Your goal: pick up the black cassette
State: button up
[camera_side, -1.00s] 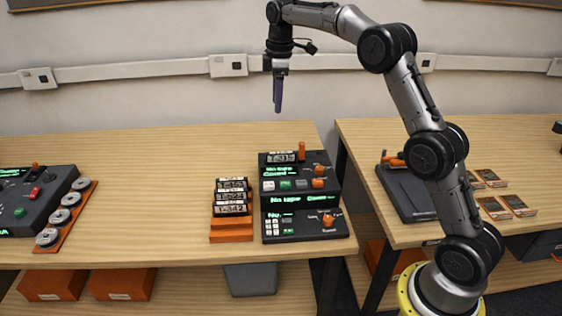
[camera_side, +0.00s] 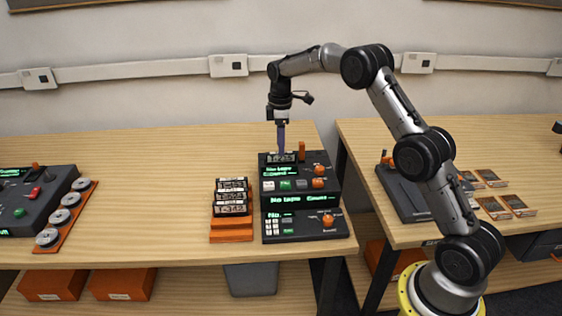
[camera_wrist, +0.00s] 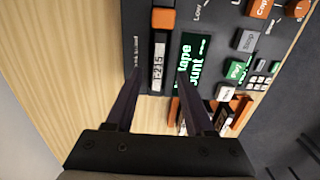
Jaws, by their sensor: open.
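A black cassette (camera_side: 272,158) with a white label stands in the slot at the back top of the dark machine (camera_side: 333,187). In the wrist view the cassette (camera_wrist: 158,70) shows its label, T-215, edge up. My gripper (camera_side: 281,148) is open, pointing down right at this cassette. In the wrist view its fingertips (camera_wrist: 159,74) appear on either side of the label; I cannot tell whether they touch it. More black cassettes (camera_side: 232,197) with white labels stand in an orange rack (camera_side: 231,236) left of the machine.
Orange knobs (camera_side: 319,183) and an orange post (camera_side: 302,150) rise from the machine, the post close right of the slot. Another dark console (camera_side: 40,205) stands far left. The table (camera_side: 150,190) between is clear. A second table (camera_side: 400,140) is at right.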

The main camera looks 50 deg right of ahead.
aim_at(281, 161)
notch_tip(281, 161, down, 4)
jog(key=shift+d+f, duration=0.15)
grip_shut()
dwell(0.3)
